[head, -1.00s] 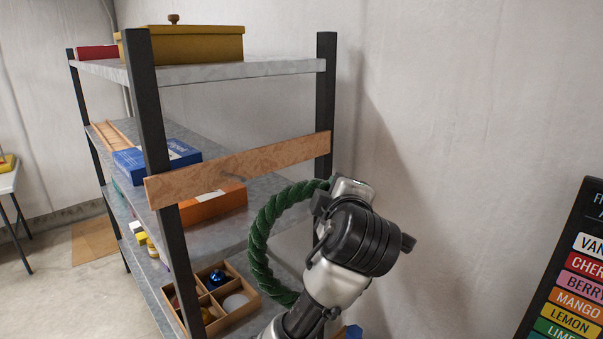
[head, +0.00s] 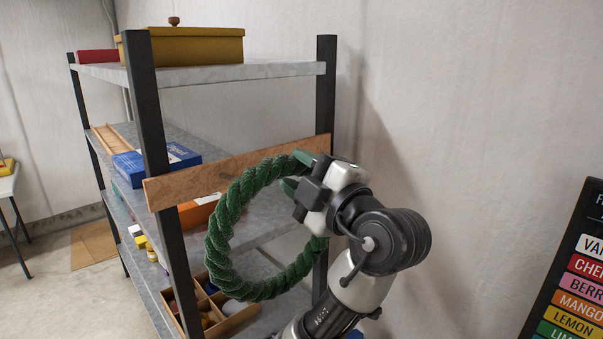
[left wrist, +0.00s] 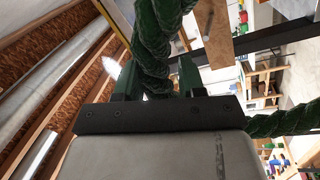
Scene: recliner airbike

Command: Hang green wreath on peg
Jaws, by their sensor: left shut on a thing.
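The green wreath (head: 222,222) is a thick twisted ring, held up in front of the shelf rack in the head view. My left gripper (head: 298,174) is shut on its upper right part. In the left wrist view the wreath (left wrist: 154,45) passes between the fingers of the gripper (left wrist: 158,78). A wooden board (head: 190,180) runs across the rack's front posts, and the wreath's top overlaps it in the picture. I cannot tell whether the wreath touches the board. My right gripper is not in view.
The rack's dark front posts (head: 150,110) flank the board. Its shelves hold a yellow box (head: 185,46), a blue box (head: 150,162), an orange box (head: 197,213) and a divided wooden tray (head: 238,318). A flavour sign (head: 580,270) stands at right. The wall right of the rack is bare.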

